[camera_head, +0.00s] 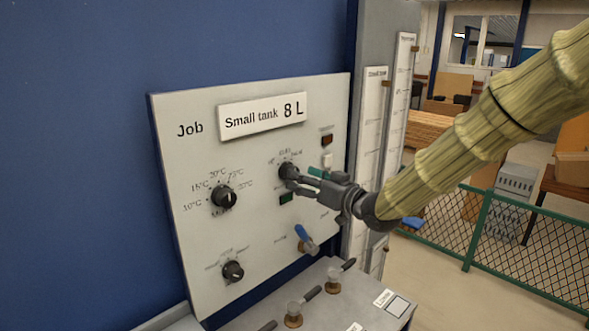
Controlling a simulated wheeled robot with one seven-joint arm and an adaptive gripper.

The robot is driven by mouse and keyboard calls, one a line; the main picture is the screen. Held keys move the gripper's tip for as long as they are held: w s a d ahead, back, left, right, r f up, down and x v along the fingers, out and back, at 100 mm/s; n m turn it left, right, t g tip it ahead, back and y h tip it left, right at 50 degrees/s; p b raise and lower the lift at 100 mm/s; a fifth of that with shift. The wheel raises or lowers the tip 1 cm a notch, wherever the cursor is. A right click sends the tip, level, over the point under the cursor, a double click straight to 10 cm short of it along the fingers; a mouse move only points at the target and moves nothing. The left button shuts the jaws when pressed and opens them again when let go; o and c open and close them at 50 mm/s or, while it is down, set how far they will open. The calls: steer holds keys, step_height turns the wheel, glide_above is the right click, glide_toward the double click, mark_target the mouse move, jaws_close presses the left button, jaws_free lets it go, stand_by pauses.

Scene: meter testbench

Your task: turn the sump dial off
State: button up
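The white control panel (250,235) carries several black dials, and I cannot read which one is labelled sump. The upper right dial (288,169) has a ring of small labels around it. My gripper (293,180) reaches in from the right, with its fingertips at this dial, overlapping its lower right side. I cannot tell whether the fingers are closed on it. The upper left dial (223,197) has temperature marks in °C around it. The lower left dial (233,271) has small labels above it that are too small to read.
A blue-handled valve (304,238) sticks out at the panel's lower right. A ledge below holds several black-handled valves (333,280). A sign (262,117) reads "Small tank 8 L". Tall white gauges (374,125) stand right of the panel. A green mesh fence (505,235) is farther right.

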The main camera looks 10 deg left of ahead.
mark_target(283, 170)
steer(key=p+x, duration=0.1)
steer(key=x, duration=0.3)
steer(key=shift+r, duration=0.1)
steer(key=shift+s, duration=0.1)
steer(key=shift+c, duration=0.8)
steer(key=c, duration=0.9)
